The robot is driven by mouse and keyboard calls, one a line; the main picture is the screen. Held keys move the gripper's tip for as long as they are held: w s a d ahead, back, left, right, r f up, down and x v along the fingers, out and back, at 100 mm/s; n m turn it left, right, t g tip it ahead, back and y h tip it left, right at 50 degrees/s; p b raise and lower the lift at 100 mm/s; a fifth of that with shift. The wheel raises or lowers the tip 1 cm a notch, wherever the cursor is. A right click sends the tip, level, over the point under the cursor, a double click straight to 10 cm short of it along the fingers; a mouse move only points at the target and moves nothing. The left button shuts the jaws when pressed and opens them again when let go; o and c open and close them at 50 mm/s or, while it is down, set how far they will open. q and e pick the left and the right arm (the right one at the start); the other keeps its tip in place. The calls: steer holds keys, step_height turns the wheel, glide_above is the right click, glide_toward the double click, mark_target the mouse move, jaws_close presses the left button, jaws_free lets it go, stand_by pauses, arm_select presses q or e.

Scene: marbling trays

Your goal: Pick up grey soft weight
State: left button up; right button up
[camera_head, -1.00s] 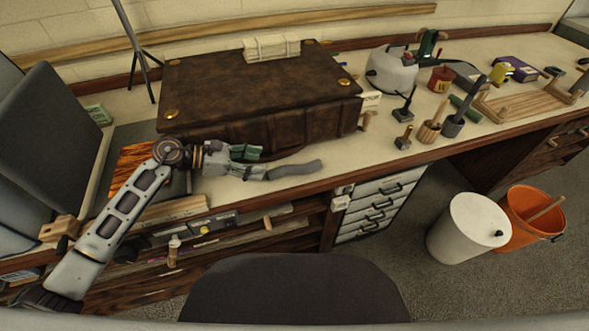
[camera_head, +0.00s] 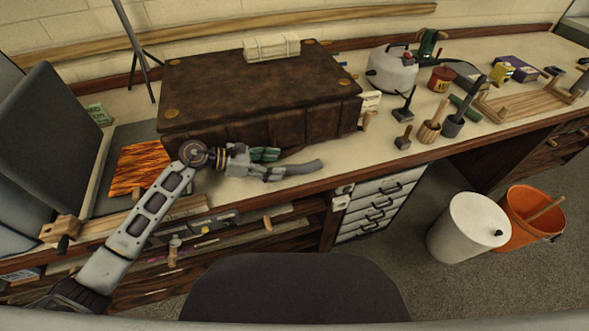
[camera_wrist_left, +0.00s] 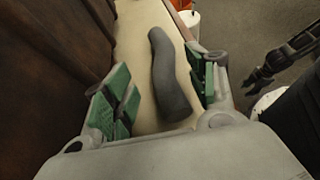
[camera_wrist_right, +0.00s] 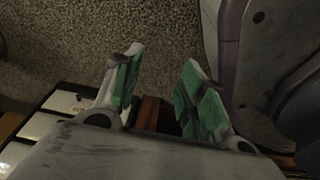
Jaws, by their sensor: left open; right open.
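The grey soft weight (camera_head: 305,168) is a long, slightly curved grey roll on the pale bench top, in front of the large brown leather-covered case. My left gripper (camera_head: 273,163) is open at the weight's left end and hides part of it in the head view. In the left wrist view the weight (camera_wrist_left: 170,75) lies between the two green-padded fingers of my left gripper (camera_wrist_left: 163,88), nearer the right finger. Whether a finger touches it I cannot tell. My right gripper (camera_wrist_right: 162,80) is open and empty over the floor in the right wrist view; it is not visible in the head view.
The brown case (camera_head: 255,95) stands close behind the weight. The bench's front edge is close in front of it. A sheet with an orange marbled pattern (camera_head: 140,168) lies to the left. Several tools and a white pot (camera_head: 392,70) stand to the right. The bench right of the weight is clear.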

mark_target(292, 166)
arm_select(q)
steer(key=shift+d+f, duration=0.2)
steer(key=shift+d, duration=0.55)
steer(key=shift+w+d+f, duration=0.1)
steer(key=shift+d+f, duration=0.15)
steer(key=shift+d, duration=0.45)
steer(key=shift+x, duration=1.1)
arm_select(e)
steer(key=shift+s+d+f, duration=0.1)
steer(key=shift+s+f, duration=0.05)
steer(key=shift+s, duration=0.35)
steer(key=shift+s+d+f, duration=0.1)
steer(key=shift+s+f, duration=0.05)
steer(key=shift+s, duration=0.35)
steer(key=shift+w, duration=0.1)
